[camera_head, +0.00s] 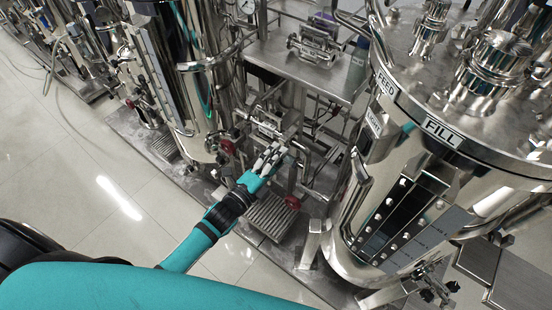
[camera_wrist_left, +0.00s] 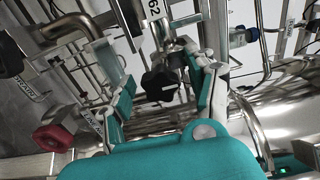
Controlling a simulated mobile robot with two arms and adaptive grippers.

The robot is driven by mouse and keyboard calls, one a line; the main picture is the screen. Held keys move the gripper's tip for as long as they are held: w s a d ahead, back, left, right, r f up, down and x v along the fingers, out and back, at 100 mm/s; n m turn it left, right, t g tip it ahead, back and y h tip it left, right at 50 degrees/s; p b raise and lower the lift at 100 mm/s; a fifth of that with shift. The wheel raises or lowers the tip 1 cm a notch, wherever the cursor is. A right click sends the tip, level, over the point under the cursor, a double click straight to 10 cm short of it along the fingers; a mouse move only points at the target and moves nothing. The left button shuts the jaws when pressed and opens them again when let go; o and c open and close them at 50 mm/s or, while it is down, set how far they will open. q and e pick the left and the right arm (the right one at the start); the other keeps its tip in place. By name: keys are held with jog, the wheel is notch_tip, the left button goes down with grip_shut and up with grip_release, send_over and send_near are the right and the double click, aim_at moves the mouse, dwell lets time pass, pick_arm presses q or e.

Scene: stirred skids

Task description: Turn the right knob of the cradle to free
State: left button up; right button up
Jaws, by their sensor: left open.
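My left gripper (camera_head: 272,156) reaches in among the pipework between two steel tanks, its white and teal fingers pointing away from me. In the left wrist view its fingers are open, one on each side of a black lobed knob (camera_wrist_left: 160,83). The knob sits between them, and I cannot tell whether either finger touches it. A steel bracket, probably the cradle, shows behind the gripper (camera_head: 266,126). Which way the knob is set I cannot read. My right gripper is not in view.
A red handwheel (camera_wrist_left: 52,136) is left of the fingers in the wrist view. Other red handwheels (camera_head: 228,146) and (camera_head: 293,203) flank the gripper. The large tank marked FILL (camera_head: 442,133) stands right. A steel shelf (camera_head: 345,82) is behind. Open tiled floor (camera_head: 90,190) lies left.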

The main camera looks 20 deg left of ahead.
pick_arm(q)
grip_shut()
dwell(0.3)
